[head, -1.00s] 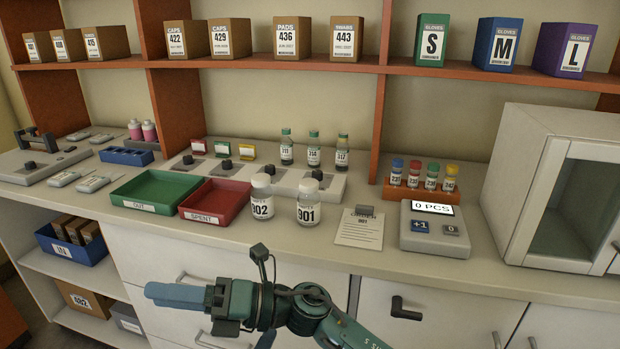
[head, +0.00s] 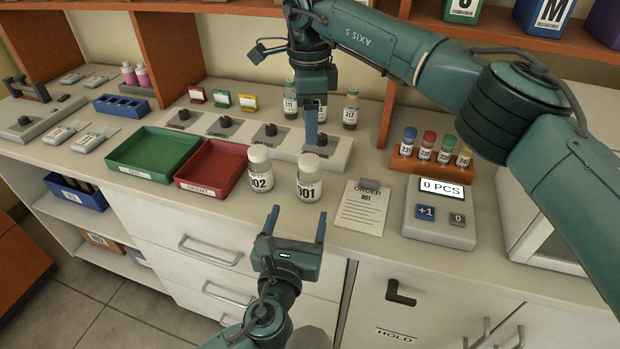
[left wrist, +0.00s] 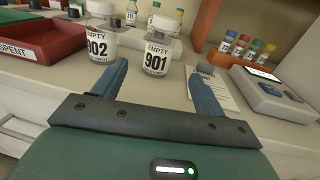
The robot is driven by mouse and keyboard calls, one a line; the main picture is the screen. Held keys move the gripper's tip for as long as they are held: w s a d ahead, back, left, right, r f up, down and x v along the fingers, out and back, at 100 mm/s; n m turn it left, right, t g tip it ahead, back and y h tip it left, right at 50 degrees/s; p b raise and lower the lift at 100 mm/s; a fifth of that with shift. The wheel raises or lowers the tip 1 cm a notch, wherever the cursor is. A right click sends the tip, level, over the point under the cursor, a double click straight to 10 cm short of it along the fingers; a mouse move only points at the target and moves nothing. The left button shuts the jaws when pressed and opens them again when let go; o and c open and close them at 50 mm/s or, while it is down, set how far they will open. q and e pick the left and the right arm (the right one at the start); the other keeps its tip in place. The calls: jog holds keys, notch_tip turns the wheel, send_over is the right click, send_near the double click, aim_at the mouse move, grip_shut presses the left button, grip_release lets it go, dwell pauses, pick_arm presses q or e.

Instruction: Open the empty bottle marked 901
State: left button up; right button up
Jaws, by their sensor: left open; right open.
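The empty bottle marked 901 (head: 309,182) stands upright on the counter with its whitish cap on. In the left wrist view the bottle (left wrist: 157,58) shows its EMPTY 901 label between and beyond the fingers. My left gripper (head: 297,226) is open and empty, in front of the bottle and apart from it, its fingers pointing at the counter. It also shows in the left wrist view (left wrist: 160,85). My right gripper (head: 317,132) points down above the counter behind bottle 901, near a grey block with black knobs; its fingers partly overlap in the picture.
Bottle 902 (head: 260,169) stands close left of 901. A red tray (head: 212,189) and a green tray (head: 150,172) lie farther left. An order sheet (head: 361,210) and a counter device (head: 440,228) are on the right. Small vials (head: 427,146) stand in an orange rack.

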aim_at(307, 186)
pick_arm(q)
jog(key=w, duration=0.3)
jog(key=w+d, duration=0.1)
jog(key=w, duration=0.3)
jog(key=w+d, duration=0.1)
jog(key=w, duration=0.3)
jog(key=shift+w, duration=0.2)
jog(key=shift+c, duration=0.3)
